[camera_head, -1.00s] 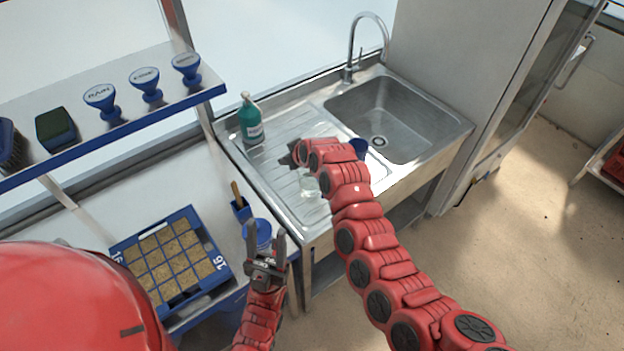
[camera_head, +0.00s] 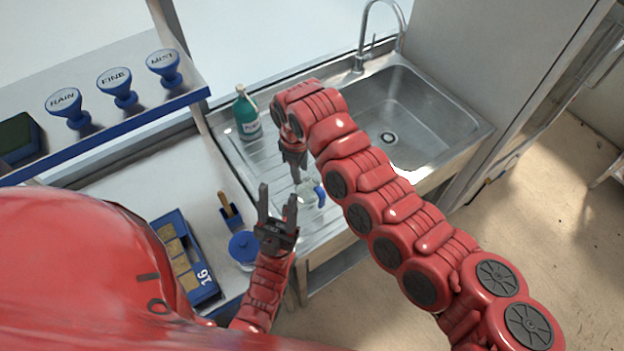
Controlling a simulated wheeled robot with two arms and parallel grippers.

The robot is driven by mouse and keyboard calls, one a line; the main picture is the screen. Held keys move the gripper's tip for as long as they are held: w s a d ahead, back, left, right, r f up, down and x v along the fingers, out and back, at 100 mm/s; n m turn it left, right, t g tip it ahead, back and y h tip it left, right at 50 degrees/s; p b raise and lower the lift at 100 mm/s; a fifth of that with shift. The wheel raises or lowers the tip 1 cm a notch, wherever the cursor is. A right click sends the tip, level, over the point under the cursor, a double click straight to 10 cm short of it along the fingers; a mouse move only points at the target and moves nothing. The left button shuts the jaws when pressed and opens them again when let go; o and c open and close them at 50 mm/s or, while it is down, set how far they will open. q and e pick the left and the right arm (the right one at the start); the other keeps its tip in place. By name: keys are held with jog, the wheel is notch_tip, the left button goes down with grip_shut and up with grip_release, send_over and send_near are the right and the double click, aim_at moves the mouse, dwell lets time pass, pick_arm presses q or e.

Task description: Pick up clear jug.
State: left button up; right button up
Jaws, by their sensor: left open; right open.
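The clear jug (camera_head: 307,192), see-through with a blue handle, stands on the ribbed drainboard near its front edge, partly hidden by my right arm and gripper. My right gripper (camera_head: 296,178) points down from the bent arm just above and beside the jug, on its left side. It is open with nothing seen in it; its fingertips are small and close to the jug, and I cannot tell whether they touch it. My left gripper (camera_head: 278,196) is open and empty, fingers up, left of and nearer than the jug.
A green bottle (camera_head: 246,116) stands at the back of the drainboard, left of the sink basin (camera_head: 415,110). On the left bench are a blue-lidded tub (camera_head: 243,246), a wooden-handled tool (camera_head: 225,202) and a blue seed tray (camera_head: 207,288). Labelled stamp-like heads (camera_head: 115,82) stand on the shelf.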

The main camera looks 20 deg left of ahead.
aim_at(302, 187)
jog(key=f+b, duration=0.1)
jog(key=f, duration=0.2)
jog(key=f+b, duration=0.1)
jog(key=f, duration=0.2)
jog(key=f+b, duration=0.1)
jog(key=f, duration=0.2)
jog(key=shift+w+f, duration=0.25)
jog(key=shift+w, duration=0.1)
jog(key=shift+s+d+f+b, duration=0.15)
jog(key=shift+f+b, duration=0.25)
jog(key=shift+f, duration=0.2)
jog(key=f+b, duration=0.1)
jog(key=f, duration=0.1)
jog(key=w+f+b, duration=0.1)
jog(key=f, duration=0.1)
jog(key=shift+d+f+b, duration=0.1)
jog(key=shift+f+b, duration=0.1)
jog(key=shift+b, duration=0.15)
jog(key=shift+r, duration=0.1)
jog(key=shift+s, duration=0.1)
grip_shut()
